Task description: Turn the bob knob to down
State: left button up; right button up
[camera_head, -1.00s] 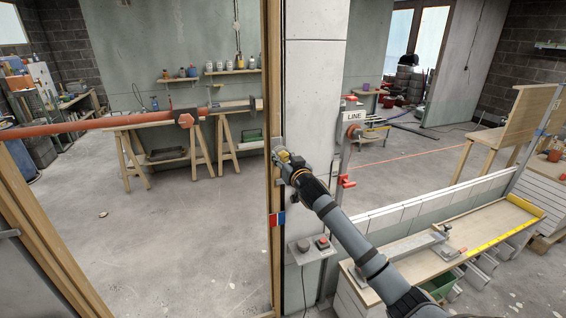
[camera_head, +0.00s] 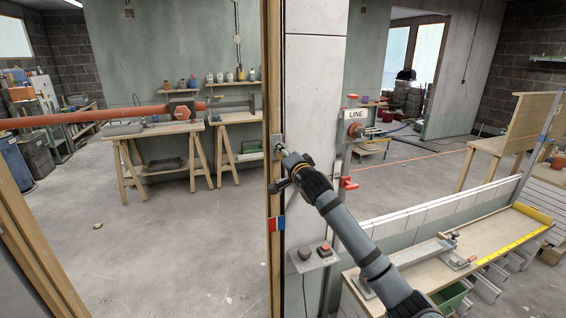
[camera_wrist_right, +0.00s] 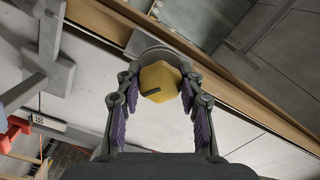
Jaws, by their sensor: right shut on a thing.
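The bob knob (camera_wrist_right: 160,79) is a yellow, blocky knob with a dark line on its face, in front of a round grey plate (camera_wrist_right: 155,53) in the right wrist view. The line lies at a slant there. My right gripper (camera_head: 283,160) is at the wooden door-side post in the head view, and its fingers are closed on both sides of the knob. In the head view the gripper hides most of the knob, so the pointing direction cannot be read there. My left gripper is not in view.
A red and blue label (camera_head: 277,224) is on the post below my gripper. A workbench (camera_head: 500,232) is at the right.

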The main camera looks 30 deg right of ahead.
jog(key=m+b, duration=0.2)
jog(key=m, duration=0.1)
jog(key=f+m+b, duration=0.1)
jog(key=m+b, duration=0.1)
jog(key=b, duration=0.1)
jog(key=shift+m, duration=0.4)
jog(key=shift+r+m+b, duration=0.15)
jog(key=shift+m+b, duration=0.8)
jog(key=shift+b, duration=0.05)
jog(key=shift+r+m+b, duration=0.1)
jog(key=shift+m+b, duration=0.85)
jog(key=shift+r, duration=0.1)
jog(key=o, duration=1.2)
jog(key=shift+s, duration=0.1)
jog(key=v, duration=0.7)
jog(key=shift+a, duration=0.2)
